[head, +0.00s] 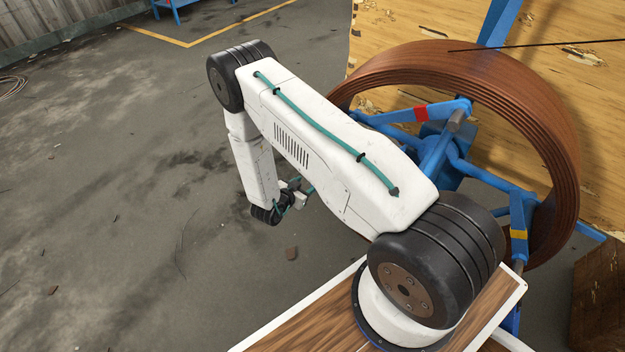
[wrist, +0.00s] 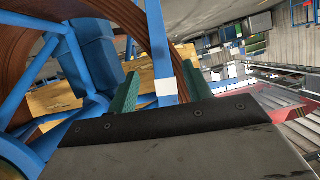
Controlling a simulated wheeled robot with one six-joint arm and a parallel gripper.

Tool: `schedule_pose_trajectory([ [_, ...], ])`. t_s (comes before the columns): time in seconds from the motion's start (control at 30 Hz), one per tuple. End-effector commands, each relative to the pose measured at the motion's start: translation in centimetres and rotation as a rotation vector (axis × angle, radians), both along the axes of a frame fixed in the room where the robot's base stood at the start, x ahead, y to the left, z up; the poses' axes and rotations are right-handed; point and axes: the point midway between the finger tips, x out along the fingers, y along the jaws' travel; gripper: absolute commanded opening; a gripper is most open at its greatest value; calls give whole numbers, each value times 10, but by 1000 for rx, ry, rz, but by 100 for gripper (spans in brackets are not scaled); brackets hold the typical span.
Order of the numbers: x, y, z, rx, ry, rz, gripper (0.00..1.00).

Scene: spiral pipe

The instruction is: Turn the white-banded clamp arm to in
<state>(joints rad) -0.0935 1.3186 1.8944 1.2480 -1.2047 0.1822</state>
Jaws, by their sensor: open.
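The white-banded clamp arm is a blue bar with a white band (wrist: 167,88) in the wrist view. It runs up the picture between the two green fingers of my gripper (wrist: 160,72). My gripper is open, with a finger on each side of the bar and visible gaps; contact cannot be told. In the head view the white-banded arm is hidden behind my own white arm, and my fingertips cannot be made out. The brown spiral pipe (head: 548,125) stands upright as a large ring around the blue frame (head: 437,150). It also shows in the wrist view (wrist: 120,15).
A red-banded clamp arm (head: 421,113) and a yellow-banded one (head: 518,235) sit inside the ring. A worn wooden panel (head: 602,110) stands behind it, and a brown wooden block (head: 600,290) at lower right. The floor (head: 120,160) on the left is mostly clear.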

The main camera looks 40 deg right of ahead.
Motion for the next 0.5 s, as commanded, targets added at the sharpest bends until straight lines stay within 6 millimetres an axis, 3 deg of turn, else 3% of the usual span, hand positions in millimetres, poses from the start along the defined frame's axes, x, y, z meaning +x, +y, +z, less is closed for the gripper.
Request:
schedule_pose_trajectory([
  [0.3, 18, -44, -19, 2, -1, -2, 50],
  [0.5, 23, -55, -24, 3, -1, -1, 50],
])
